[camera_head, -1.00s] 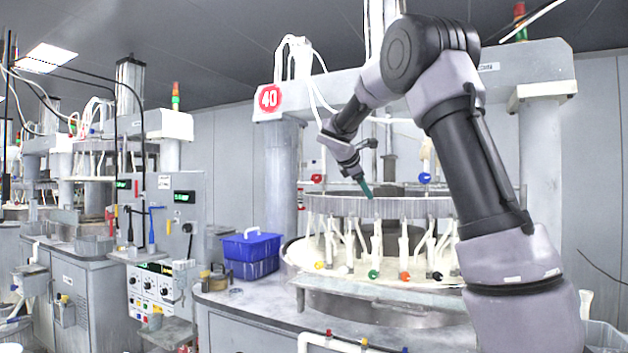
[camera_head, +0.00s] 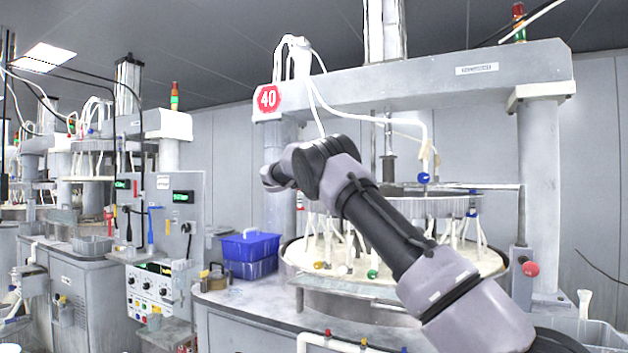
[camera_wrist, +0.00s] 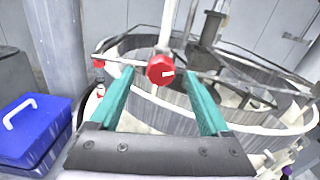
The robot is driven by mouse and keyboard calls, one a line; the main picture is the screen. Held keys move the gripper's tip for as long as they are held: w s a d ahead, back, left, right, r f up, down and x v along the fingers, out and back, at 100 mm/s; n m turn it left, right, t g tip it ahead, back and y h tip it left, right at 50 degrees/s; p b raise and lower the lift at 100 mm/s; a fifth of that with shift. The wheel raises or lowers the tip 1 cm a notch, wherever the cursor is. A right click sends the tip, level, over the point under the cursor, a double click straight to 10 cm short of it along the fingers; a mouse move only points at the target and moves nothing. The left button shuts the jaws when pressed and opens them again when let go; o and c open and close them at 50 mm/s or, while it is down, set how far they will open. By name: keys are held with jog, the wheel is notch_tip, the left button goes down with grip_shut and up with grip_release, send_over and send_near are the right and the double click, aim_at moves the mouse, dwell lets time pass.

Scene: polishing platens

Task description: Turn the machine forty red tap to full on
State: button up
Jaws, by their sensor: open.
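The red tap (camera_wrist: 160,70) shows in the wrist view as a round red knob with a white mark pointing right, below a white upright pipe. My gripper (camera_wrist: 158,78) has two teal fingers spread apart, with the knob framed between their tips. The knob seems beyond the fingertips; I cannot tell whether they touch it. In the head view my arm covers most of the tap's area and the gripper is hidden. The round red sign 40 (camera_head: 268,98) marks this machine.
A blue tap (camera_head: 424,178) hangs on the machine's right. The ringed platen (camera_head: 480,205) lies below. A blue crate (camera_head: 250,246) stands left; it also shows in the wrist view (camera_wrist: 35,128). A red knob (camera_head: 530,269) sits on a grey post at right.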

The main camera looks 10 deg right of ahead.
jog(key=shift+x, duration=1.8)
jog(key=shift+d, duration=0.1)
grip_shut()
